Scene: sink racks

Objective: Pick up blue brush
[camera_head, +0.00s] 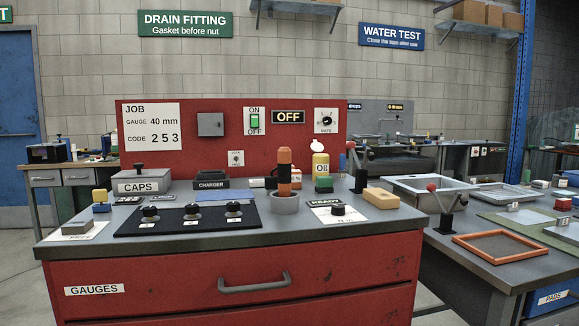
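I cannot make out with certainty which thing is the blue brush. A flat blue piece (225,197) lies behind the black gauge mat at the middle of the bench. Neither of my grippers shows in the head view, so nothing is seen held.
An orange-and-black tool (285,172) stands in a grey ring (285,203). A yellow bottle (320,166), the yellow block (381,198), the black mat (140,222) and a CAPS box (140,181) crowd the top. A sink bench (470,262) stands right.

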